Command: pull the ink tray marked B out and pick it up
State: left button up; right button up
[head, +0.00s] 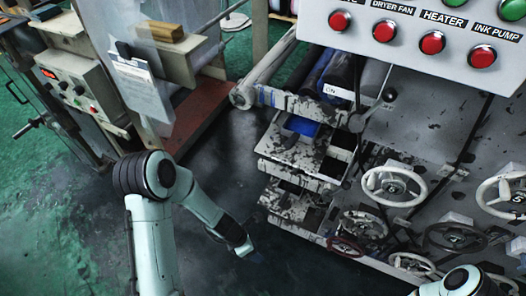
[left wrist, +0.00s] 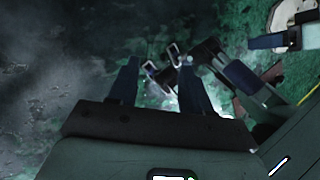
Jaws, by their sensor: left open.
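Ink trays stick out of the machine's left side in the head view. An upper tray (head: 289,154) is smeared dark, with a blue patch above it. A lower tray (head: 291,203) sits beneath it, also stained. I cannot read a letter B on either. My left gripper (head: 257,256) is low in front of the trays, apart from them, over the dark floor. In the left wrist view its two dark blue fingers (left wrist: 158,68) are spread with nothing clearly held between them. No tray can be made out in that view. My right gripper does not show.
Several handwheels (head: 395,185) stand out from the machine right of the trays. A panel with red buttons (head: 430,42) hangs above. A control box (head: 78,85) and a cabinet stand at left. Dark floor (head: 225,150) is open between them.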

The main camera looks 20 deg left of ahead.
pick_arm(q)
jog(key=w+r+n+t+h, duration=0.1)
jog(key=w+r+n+t, duration=0.4)
jog(key=w+r+n, duration=0.55)
jog(key=n+t, duration=0.7)
jog(key=n, duration=0.5)
send_near(293, 141)
jog(key=s+a, duration=0.2)
jog(key=shift+w+f, duration=0.1)
jog(key=shift+w, duration=0.1)
jog(key=shift+w+d+f, duration=0.1)
jog(key=x, duration=1.3)
jog(key=shift+d+p, duration=0.1)
jog(key=shift+p, duration=0.3)
grip_shut()
